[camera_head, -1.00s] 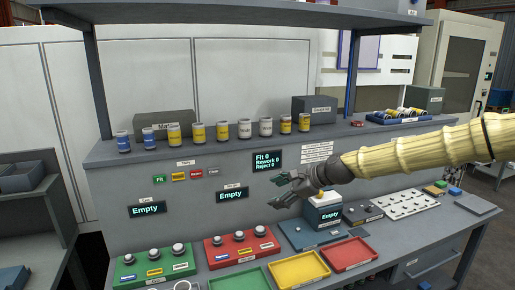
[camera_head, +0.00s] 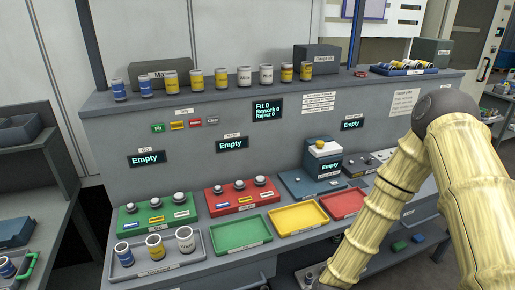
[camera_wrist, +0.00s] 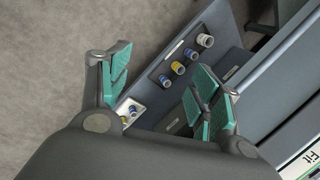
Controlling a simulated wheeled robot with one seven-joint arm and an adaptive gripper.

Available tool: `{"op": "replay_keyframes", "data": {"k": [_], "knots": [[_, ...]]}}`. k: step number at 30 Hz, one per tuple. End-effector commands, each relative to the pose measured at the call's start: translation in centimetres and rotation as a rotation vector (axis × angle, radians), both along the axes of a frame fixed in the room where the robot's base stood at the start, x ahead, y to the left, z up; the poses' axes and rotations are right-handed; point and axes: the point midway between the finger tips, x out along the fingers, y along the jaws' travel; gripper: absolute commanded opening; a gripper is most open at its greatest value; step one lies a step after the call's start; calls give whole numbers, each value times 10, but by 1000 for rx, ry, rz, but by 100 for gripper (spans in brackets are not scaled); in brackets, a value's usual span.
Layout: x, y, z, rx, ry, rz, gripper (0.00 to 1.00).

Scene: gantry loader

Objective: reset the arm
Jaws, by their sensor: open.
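My gripper (camera_wrist: 165,95) is open in the wrist view, its two teal-padded fingers spread wide with nothing between them. Behind the fingers are the bench, a dark tray with several cans, and the grey floor. In the head view my arm comes in at the right, bends at a dark joint and reaches down to the bottom edge. Only a small part of the gripper (camera_head: 312,278) shows there, in front of the bench's front edge.
The bench holds a grey tray (camera_head: 203,249) with three cans, and green (camera_head: 242,247), yellow (camera_head: 298,232) and red (camera_head: 335,216) empty trays. Several cans line the shelf (camera_head: 215,97) above. A side table (camera_head: 38,210) stands at left. Floor lies open before the bench.

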Motion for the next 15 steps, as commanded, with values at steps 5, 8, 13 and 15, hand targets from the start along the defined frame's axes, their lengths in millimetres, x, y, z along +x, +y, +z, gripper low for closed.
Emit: {"op": "replay_keyframes", "data": {"k": [5,8,13,15], "knots": [[-89,-38,-51,-140,18,205,64],[-136,-62,-68,-214,26,334,64],[-196,-97,-80,-310,41,525,64],[-211,-107,-81,-335,44,580,64]]}}
